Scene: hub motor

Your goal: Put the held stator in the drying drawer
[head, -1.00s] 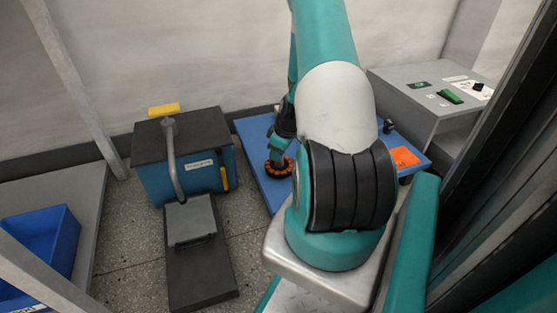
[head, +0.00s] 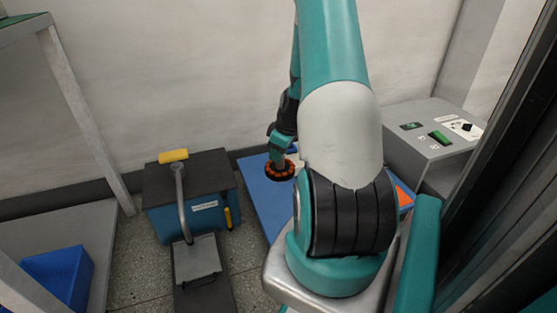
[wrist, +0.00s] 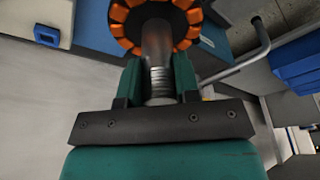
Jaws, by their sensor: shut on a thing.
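The stator (head: 279,171) is a ring with orange windings and a dark core. In the head view it hangs over the blue table (head: 256,197). In the wrist view the stator (wrist: 192,36) is at the top, partly cut off by the frame edge. My gripper (head: 283,150) is above it. In the wrist view my gripper's teal fingers (wrist: 157,80) are shut on the stator's grey metal shaft. No drying drawer can be made out for certain. A grey cabinet (head: 425,145) with a green switch and a dial stands at the right; my arm hides part of its front.
A blue box press (head: 185,215) with a dark top and a yellow-handled lever stands left of the table. A blue bin (head: 60,278) sits on a grey bench at the far left. An orange patch (head: 404,198) lies on the table's right side.

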